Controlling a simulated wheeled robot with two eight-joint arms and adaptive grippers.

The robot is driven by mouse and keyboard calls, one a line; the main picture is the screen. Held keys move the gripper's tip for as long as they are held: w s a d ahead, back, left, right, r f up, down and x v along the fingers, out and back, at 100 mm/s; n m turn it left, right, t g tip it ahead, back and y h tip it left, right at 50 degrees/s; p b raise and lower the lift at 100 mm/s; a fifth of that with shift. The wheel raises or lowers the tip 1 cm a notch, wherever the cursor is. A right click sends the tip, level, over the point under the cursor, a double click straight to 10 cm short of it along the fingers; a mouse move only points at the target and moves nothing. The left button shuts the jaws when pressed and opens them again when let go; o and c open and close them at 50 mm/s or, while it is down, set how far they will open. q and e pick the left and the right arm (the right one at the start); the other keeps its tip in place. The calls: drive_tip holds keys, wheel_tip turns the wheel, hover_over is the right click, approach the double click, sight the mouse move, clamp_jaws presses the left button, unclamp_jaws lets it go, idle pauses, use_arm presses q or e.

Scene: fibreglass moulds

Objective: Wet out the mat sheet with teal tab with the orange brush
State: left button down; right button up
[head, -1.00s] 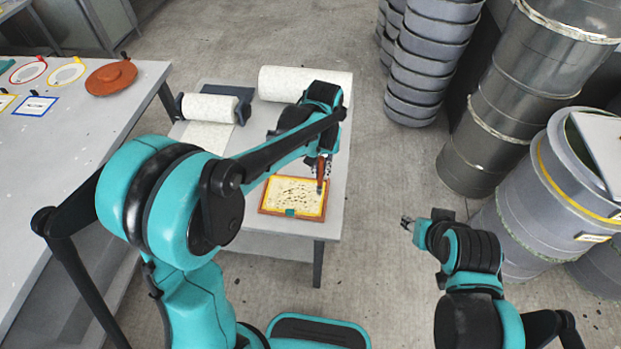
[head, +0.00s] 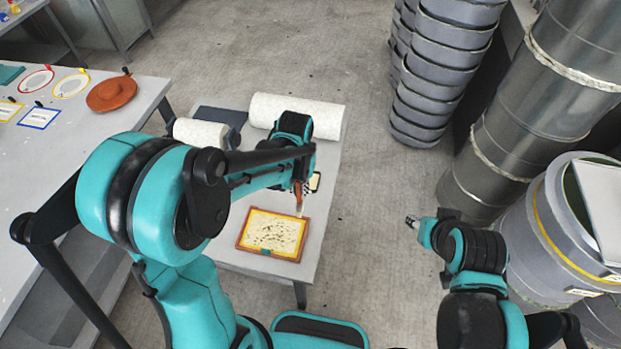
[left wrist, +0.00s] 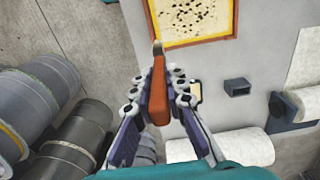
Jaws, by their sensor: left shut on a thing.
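The mat sheet (head: 273,233) lies in an orange-brown framed tray (head: 240,242) with a yellow inner border, at the near end of the small table. Dark specks dot the sheet, and a teal tab (head: 266,252) shows at the near edge. My left gripper (head: 300,188) is shut on the orange brush (left wrist: 158,90), whose tip points towards the tray. In the left wrist view the brush tip lies near the frame's edge; I cannot tell whether it touches. My right gripper (head: 411,221) is off to the right, over the floor, too small to judge.
White rolls (head: 330,118) lie at the back of the small table (head: 312,240). A long grey table (head: 75,150) at left holds a round orange-brown piece (head: 111,94) and coloured rings. Stacked grey tubs (head: 440,75) and metal drums (head: 490,150) stand at right.

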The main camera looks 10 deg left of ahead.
sight(299, 199)
use_arm(q)
wheel_tip(299, 199, down, 5)
drive_tip(key=b, duration=0.3)
drive_tip(key=shift+s+a+b, duration=0.1)
drive_tip(key=shift+b, duration=0.3)
drive_tip(key=shift+r, duration=0.1)
